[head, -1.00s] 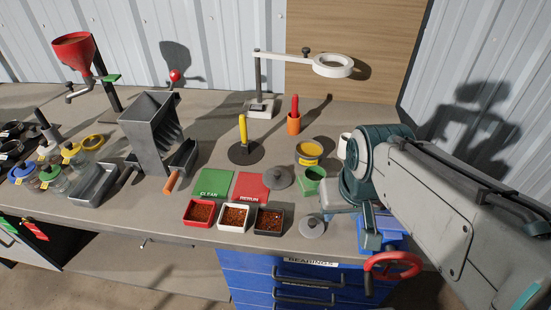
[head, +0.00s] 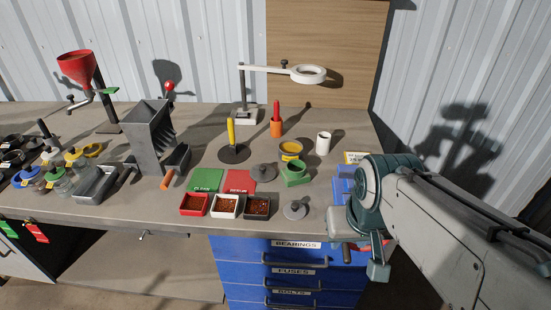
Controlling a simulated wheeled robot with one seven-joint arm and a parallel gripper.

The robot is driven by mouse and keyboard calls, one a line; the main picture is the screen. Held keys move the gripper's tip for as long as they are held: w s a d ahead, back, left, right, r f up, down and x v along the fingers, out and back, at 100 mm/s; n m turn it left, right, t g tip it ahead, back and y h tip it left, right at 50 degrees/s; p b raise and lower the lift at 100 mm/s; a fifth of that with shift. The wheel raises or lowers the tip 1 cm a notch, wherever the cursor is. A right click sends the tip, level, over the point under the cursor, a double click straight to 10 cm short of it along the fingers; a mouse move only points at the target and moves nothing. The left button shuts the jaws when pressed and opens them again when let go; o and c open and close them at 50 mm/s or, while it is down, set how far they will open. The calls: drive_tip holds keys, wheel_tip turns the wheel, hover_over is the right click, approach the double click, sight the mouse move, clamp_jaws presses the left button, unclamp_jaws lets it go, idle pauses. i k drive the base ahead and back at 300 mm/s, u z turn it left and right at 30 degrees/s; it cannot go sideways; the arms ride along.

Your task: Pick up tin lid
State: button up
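Two grey round lids with knobs lie flat on the bench in the head view. One lid (head: 296,210) is near the front edge, right of the small trays. The other lid (head: 263,173) lies farther back, beside the red mat. I cannot tell which is the tin lid. A yellow tin (head: 290,151) stands behind a green container (head: 295,173). My gripper (head: 378,269) appears at the lower right, by the bench's front edge, right of both lids and apart from them. Its fingers are not clear, so its opening cannot be read.
A blue vise (head: 343,188) with a red handle is partly hidden by my arm. Three small trays (head: 224,207) of brown bits sit left of the front lid. A white mug (head: 323,143) and ring lamp (head: 308,74) stand behind. Blue drawers (head: 290,272) are below the bench.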

sight(262, 173)
drive_tip(key=z, duration=2.8)
drive_tip(key=k, duration=1.95)
drive_tip(key=u, duration=1.8)
drive_tip(key=i, duration=1)
drive_tip(key=u, duration=0.05)
